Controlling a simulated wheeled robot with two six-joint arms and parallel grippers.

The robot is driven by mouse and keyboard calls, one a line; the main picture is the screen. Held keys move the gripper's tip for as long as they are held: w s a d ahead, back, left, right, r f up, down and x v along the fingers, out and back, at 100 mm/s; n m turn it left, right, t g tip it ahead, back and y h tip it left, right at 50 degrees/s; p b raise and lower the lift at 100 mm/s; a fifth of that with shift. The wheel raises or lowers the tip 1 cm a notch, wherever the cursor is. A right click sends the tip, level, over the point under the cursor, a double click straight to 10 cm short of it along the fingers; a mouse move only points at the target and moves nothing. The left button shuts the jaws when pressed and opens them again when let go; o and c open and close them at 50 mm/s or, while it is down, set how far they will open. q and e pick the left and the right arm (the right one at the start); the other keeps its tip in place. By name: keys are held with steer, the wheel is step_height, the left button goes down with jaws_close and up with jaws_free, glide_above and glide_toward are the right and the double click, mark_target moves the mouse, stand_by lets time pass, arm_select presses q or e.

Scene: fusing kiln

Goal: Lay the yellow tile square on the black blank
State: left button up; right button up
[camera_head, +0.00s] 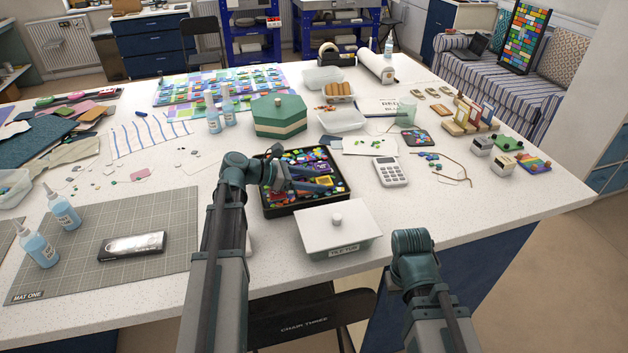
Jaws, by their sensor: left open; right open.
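My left gripper (325,184) reaches over a black tray (309,207) of mixed coloured glass pieces. Its two fingers are spread, pointing right, low over the pieces. A small yellow piece (323,181) shows between or just beside the fingers; I cannot tell whether they touch it. Other yellow bits are mixed in the tray, so I cannot single out the yellow tile for sure. I cannot pick out a plain black blank. A dark square piece (417,137) with coloured bits on it lies right of the tray. Of my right arm only links show, at the front right; its gripper is hidden.
A lidded white box (338,231) stands just in front of the tray. A green hexagonal box (279,118) stands behind it and a calculator (390,171) to the right. A grey cutting mat (80,262) lies left. The table's right front is clear.

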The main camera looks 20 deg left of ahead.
arm_select(q)
steer(key=p+v, duration=0.4)
steer(key=v, duration=0.6)
steer(key=shift+s+a+r, duration=0.2)
steer(key=shift+a+r, duration=0.05)
steer(key=shift+o, duration=0.3)
steer(key=shift+s+a+r, duration=0.15)
steer(key=shift+s+a, duration=0.2)
steer(key=shift+a, duration=0.15)
arm_select(e)
steer(key=shift+r, duration=2.35)
